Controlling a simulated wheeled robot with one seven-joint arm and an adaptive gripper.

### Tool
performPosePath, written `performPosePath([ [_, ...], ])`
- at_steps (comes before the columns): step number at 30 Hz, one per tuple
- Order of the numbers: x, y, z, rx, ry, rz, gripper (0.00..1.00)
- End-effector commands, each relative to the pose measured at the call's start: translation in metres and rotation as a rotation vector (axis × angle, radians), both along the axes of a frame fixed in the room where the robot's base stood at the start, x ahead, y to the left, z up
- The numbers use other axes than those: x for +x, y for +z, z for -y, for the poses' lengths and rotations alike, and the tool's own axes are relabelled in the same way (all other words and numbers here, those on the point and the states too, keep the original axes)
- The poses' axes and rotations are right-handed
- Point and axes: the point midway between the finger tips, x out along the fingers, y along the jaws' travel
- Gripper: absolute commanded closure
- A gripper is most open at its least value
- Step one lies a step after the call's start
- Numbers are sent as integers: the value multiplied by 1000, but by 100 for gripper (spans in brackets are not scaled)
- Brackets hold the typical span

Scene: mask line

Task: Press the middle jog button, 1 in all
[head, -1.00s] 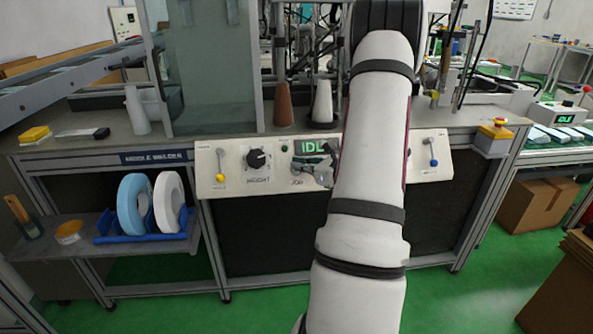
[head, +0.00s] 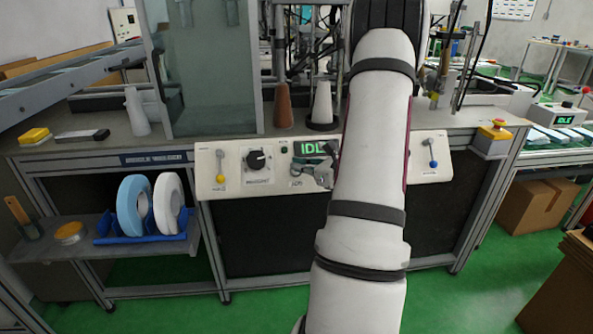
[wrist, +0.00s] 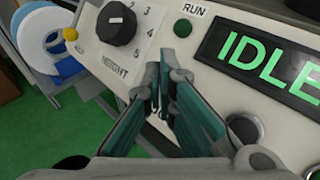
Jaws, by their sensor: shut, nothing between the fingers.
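The cream control panel (head: 226,181) of the machine faces me, with a green IDLE display (head: 309,148). My gripper (head: 303,168) is at the panel just below this display. In the wrist view my gripper (wrist: 161,84) is shut and empty, its fingertips over the panel between the HEIGHT dial and the display. A dark round button (wrist: 243,128) shows right of the fingers, below the display. I cannot tell whether it is the middle jog button. The fingers hide part of the panel beneath them, and I cannot tell whether the tips touch it.
A black HEIGHT dial (wrist: 117,24) and a small green RUN button (wrist: 183,28) are close to the fingertips. A yellow-knobbed lever (head: 220,177) is on the panel's left, a blue one (head: 433,163) on its right. A red-topped yellow button box (head: 494,132) stands further right.

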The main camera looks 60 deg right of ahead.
Motion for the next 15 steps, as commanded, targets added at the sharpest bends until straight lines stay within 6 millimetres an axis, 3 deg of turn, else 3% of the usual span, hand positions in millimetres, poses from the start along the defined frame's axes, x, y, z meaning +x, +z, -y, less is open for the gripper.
performPosePath([
  [15, -6, 8, -6, 1, 0, 0, 100],
])
